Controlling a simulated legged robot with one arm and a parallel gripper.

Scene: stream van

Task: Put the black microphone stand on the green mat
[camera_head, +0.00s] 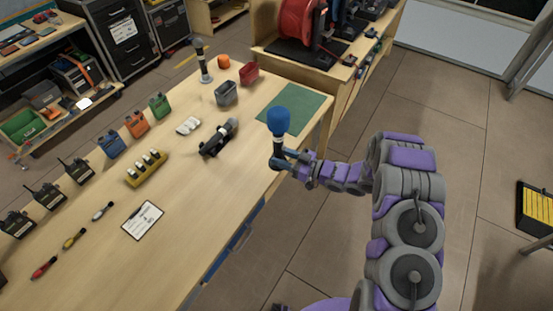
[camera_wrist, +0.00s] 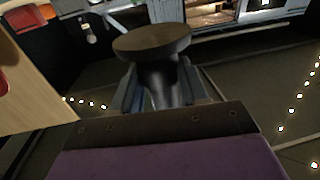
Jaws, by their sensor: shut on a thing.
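The jaws partly hide the stand's lower part in the head view. The green mat (camera_head: 307,101) lies flat at the table's far right corner. The blue ball covers part of it in the picture.
Another microphone on a pale round base (camera_head: 207,79) stands at the back of the table (camera_head: 190,210). A grey bin (camera_head: 226,94), a red bin (camera_head: 249,74) and a black device (camera_head: 218,138) lie left of the mat. The mat's visible surface is clear.

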